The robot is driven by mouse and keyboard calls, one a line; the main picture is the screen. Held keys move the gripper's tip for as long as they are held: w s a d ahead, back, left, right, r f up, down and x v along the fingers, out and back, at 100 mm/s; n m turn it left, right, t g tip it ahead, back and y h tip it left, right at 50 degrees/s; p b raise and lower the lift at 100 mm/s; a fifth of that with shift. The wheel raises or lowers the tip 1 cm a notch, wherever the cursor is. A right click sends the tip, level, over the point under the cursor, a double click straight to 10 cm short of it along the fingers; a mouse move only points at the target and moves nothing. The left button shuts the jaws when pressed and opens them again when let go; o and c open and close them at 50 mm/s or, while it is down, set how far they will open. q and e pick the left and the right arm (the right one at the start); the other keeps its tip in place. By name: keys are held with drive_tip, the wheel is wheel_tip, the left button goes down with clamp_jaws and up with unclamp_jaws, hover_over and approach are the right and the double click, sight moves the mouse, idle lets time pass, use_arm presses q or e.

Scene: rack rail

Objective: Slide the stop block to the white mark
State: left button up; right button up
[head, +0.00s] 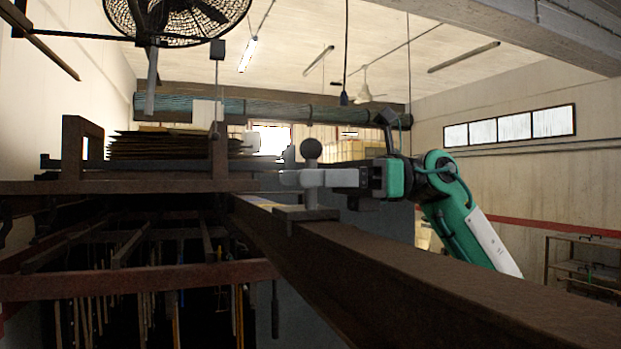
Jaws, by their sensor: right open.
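The stop block (312,214) sits on top of the long brown rail (420,264), near the middle of the picture. A short grey post rises from it and ends in a dark ball knob (311,149). My right gripper (297,178) reaches in from the right at the height of the post, just below the knob. Its jaws are open, with the post at the fingers; I cannot tell whether they touch. The rail top looks pale just beyond the block, and I cannot make out the white mark for sure. My left gripper is out of view.
A dark rack (140,186) with a stack of thin sheets (165,146) stands at the left. Rods hang below its lower beam (140,282). A large fan (178,18) hangs at the upper left. The near stretch of rail is clear.

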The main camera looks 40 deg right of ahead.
drive_tip(key=shift+d, duration=0.15)
drive_tip(key=shift+s+d+f+b, duration=0.1)
drive_tip(key=shift+d+b, duration=0.2)
drive_tip(key=shift+d, duration=0.25)
drive_tip(key=b+v, duration=0.1)
drive_tip(key=v, duration=0.6)
drive_tip(key=shift+s+d, duration=0.15)
drive_tip(key=shift+d, duration=0.15)
drive_tip(key=shift+b, duration=0.3)
drive_tip(key=b+v, duration=0.3)
drive_tip(key=v, duration=1.1)
drive_tip(key=shift+b, duration=0.35)
drive_tip(key=shift+a, duration=0.1)
